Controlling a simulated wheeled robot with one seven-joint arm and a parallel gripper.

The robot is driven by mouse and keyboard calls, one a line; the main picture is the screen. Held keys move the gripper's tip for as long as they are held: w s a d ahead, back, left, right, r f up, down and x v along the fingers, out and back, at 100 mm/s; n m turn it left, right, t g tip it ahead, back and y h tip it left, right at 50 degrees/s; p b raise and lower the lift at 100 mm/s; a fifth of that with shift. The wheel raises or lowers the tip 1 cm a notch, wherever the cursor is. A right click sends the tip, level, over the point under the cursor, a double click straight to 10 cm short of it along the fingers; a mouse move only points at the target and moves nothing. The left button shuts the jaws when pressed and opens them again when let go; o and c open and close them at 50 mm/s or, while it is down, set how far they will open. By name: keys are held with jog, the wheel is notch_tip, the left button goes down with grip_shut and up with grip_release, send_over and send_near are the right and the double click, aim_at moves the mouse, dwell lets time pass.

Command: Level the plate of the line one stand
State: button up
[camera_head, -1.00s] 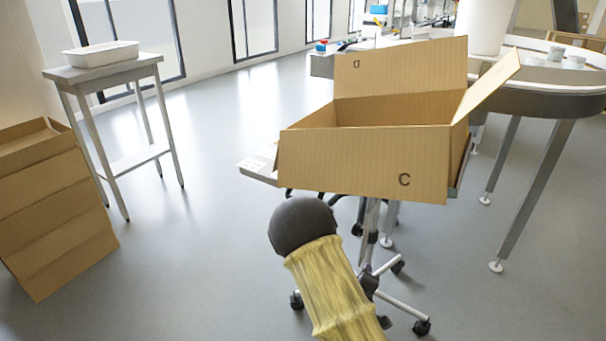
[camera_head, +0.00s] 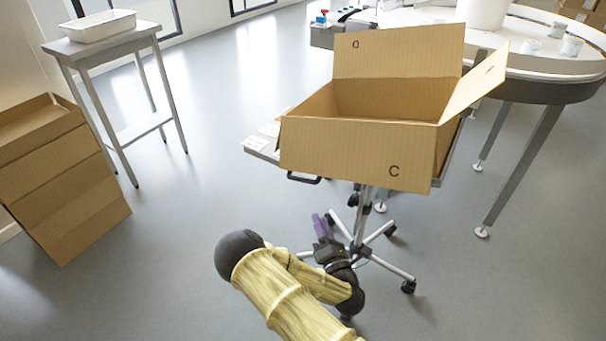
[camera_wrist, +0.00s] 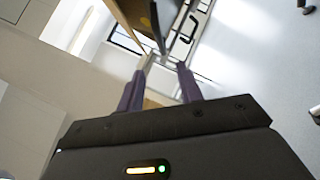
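The line one stand appears to be the wheeled stand (camera_head: 363,215) with a metal post and spread castor legs. Its plate (camera_head: 262,141) shows left of an open cardboard box marked C (camera_head: 340,152), which sits on it and hides most of it. I cannot tell exactly how far the plate tilts. A black handle (camera_head: 303,179) hangs under its near left edge. My gripper (camera_head: 322,226) is below the plate, near the post, partly hidden by my arm. In the wrist view my gripper (camera_wrist: 163,64) has its purple fingers apart, with nothing clearly held.
A curved conveyor table (camera_head: 545,88) with small cups (camera_head: 571,46) stands at the right. A small metal table (camera_head: 100,40) with a white tray (camera_head: 96,26) is at the left. The floor between is clear.

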jog(key=b+x, duration=0.2)
jog(key=x, duration=1.5)
jog(key=shift+w, duration=0.2)
grip_shut()
